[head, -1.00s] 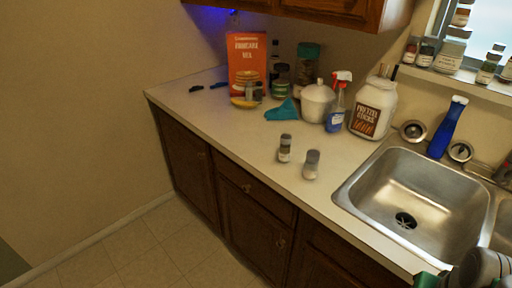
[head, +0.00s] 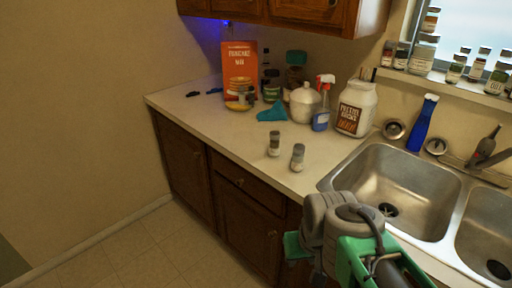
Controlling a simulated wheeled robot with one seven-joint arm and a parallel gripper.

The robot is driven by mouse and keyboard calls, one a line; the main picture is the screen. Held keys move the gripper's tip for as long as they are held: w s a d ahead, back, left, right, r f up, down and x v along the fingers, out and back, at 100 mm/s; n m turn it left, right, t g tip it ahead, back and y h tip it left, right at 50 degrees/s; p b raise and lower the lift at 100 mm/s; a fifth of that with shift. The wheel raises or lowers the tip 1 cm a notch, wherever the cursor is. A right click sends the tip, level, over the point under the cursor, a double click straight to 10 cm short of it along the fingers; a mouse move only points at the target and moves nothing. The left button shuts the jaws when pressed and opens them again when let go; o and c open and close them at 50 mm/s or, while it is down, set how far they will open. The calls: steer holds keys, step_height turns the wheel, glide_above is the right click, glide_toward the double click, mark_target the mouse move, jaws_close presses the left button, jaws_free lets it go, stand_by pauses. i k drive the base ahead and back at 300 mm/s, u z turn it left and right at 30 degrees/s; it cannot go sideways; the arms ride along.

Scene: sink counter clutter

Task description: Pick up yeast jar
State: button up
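Two small jars with grey lids stand upright near the counter's front edge, a left one (head: 274,144) and a right one (head: 298,157). Their labels are too small to read, so I cannot tell which jar holds yeast. More small jars stand on the window sill, also with labels too small to read. My gripper (head: 298,250), grey and green, is at the bottom of the head view, in front of the cabinets and below the two counter jars, apart from them. Its fingers are largely hidden, and I cannot see whether it is open or shut.
Behind the jars stand an orange pancake mix box (head: 239,72), a teal cloth (head: 271,114), a white lidded pot (head: 305,103), a spray bottle (head: 323,104) and a large pretzel jar (head: 355,109). The double sink (head: 392,178) is to the right. The counter's left front is clear.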

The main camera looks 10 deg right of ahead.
mark_target(274, 146)
steer(key=u, duration=0.3)
steer(key=k, duration=0.4)
steer(key=u, duration=1.45)
steer(key=i, duration=1.1)
steer(key=z, duration=0.95)
steer(key=i, duration=0.7)
steer(key=z, duration=0.7)
